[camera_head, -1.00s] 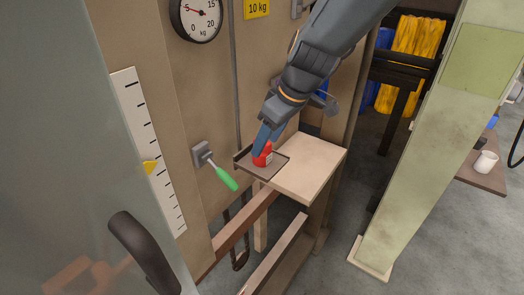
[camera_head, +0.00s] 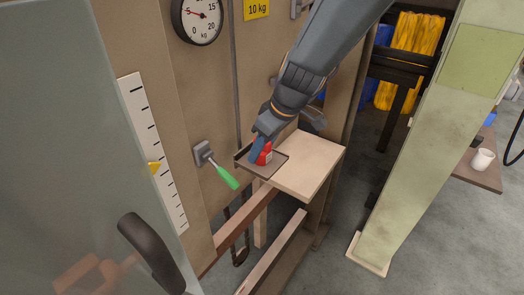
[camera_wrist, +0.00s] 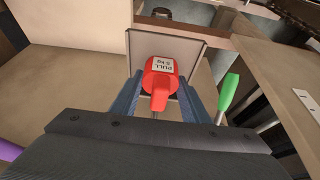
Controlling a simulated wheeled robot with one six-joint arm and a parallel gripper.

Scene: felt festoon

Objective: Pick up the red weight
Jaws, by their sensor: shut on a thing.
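The red weight (camera_head: 265,154) stands on a small brown tray (camera_head: 276,170) at the wooden shelf. In the wrist view the red weight (camera_wrist: 160,80) carries a white label reading "PULL 5 kg", and its narrow red top points toward my gripper. My gripper (camera_head: 257,147) reaches down from above, its blue fingers on the weight. In the wrist view the fingers of my gripper (camera_wrist: 160,98) stand on both sides of the weight, shut on it. The weight still appears to be on or just over the tray; I cannot tell if they touch.
A lever with a green handle (camera_head: 227,178) sticks out from the wall just left of the tray. The pale wooden shelf (camera_head: 312,168) is bare. A dial gauge (camera_head: 198,18) hangs above. A green post (camera_head: 410,150) stands at right, and a glass door with a dark handle (camera_head: 150,250) at left.

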